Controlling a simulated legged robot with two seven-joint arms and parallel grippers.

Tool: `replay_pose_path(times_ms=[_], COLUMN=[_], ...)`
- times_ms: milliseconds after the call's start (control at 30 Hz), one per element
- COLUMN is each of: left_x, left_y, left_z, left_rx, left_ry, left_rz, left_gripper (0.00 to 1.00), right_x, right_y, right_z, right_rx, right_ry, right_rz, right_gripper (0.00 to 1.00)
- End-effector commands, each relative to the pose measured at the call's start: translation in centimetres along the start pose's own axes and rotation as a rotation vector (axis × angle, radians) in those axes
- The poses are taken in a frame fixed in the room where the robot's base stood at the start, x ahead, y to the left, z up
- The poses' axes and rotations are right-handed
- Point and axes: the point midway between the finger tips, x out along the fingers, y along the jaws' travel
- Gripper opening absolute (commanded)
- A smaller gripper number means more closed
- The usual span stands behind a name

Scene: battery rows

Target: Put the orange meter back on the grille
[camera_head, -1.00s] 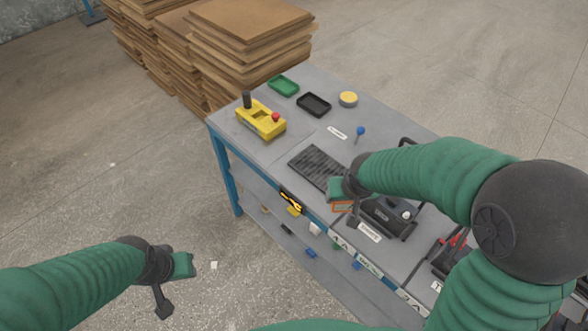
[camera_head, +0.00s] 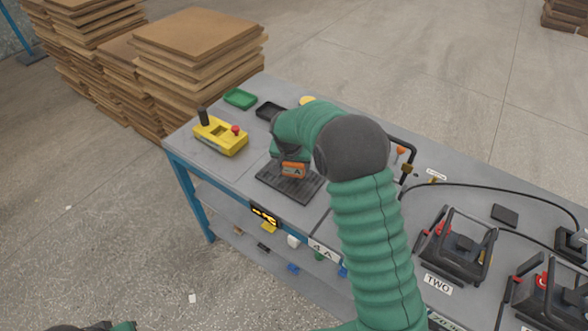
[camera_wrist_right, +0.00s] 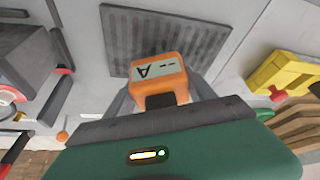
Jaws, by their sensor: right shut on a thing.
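The orange meter (camera_head: 293,170) has a grey display face and is in my right gripper (camera_head: 287,163). It is above the dark ribbed grille (camera_head: 287,190) near the table's front edge. In the right wrist view the meter (camera_wrist_right: 158,68) sits between the two fingers, with the grille (camera_wrist_right: 205,42) behind it. I cannot tell whether the meter touches the grille. My right forearm hides the table just right of the grille. Only a bit of my left gripper (camera_head: 118,327) shows at the bottom edge, its fingers cut off.
A yellow control box (camera_head: 220,136) with a red button stands left of the grille. A green tray (camera_head: 240,98) and a black tray (camera_head: 269,110) lie behind. Black-framed batteries (camera_head: 455,246) with cables stand to the right. Stacked boards (camera_head: 197,60) are beyond the table.

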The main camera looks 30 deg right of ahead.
Motion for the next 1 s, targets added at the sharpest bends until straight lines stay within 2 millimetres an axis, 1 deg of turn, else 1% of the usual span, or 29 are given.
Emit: replay_pose_path(times_ms=[200, 433, 467, 500, 600, 633, 867, 967, 1000], left_x=[0.2, 0.2, 0.3, 0.2, 0.2, 0.2, 0.2, 0.1, 0.1], left_y=[0.0, 0.0, 0.0, 0.0, 0.0, 0.0, 0.0, 0.0, 0.0], left_z=[0.1, 0.1, 0.1, 0.1, 0.1, 0.1, 0.1, 0.0, 0.0], left_rx=[0.0, 0.0, 0.0, 0.0, 0.0, 0.0, 0.0, 0.0, 0.0], left_ry=[0.0, 0.0, 0.0, 0.0, 0.0, 0.0, 0.0, 0.0, 0.0], left_rz=[0.0, 0.0, 0.0, 0.0, 0.0, 0.0, 0.0, 0.0, 0.0], left_gripper=[0.36, 0.36, 0.36, 0.36, 0.36, 0.36, 0.36, 0.36, 0.36], right_x=[3.1, 3.2, 3.2, 3.2, 3.2, 3.2, 3.2, 2.8, 2.3], right_y=[0.0, -0.1, -0.1, 0.0, 0.0, 0.0, -0.1, -0.1, -0.1], right_z=[1.2, 1.3, 1.3, 1.3, 1.3, 1.3, 1.3, 1.2, 1.2], right_rx=[0.0, 0.0, -0.001, 0.0, -0.001, -0.001, -0.001, -0.001, 0.0], right_ry=[-0.002, 0.0, -0.001, -0.001, -0.001, -0.001, -0.001, 0.0, 0.001], right_rz=[0.001, -0.001, 0.0, -0.001, -0.001, -0.001, 0.0, -0.001, -0.001], right_gripper=[0.06, 0.06, 0.65, 0.7, 0.83, 0.85, 0.85, 0.85, 0.85])
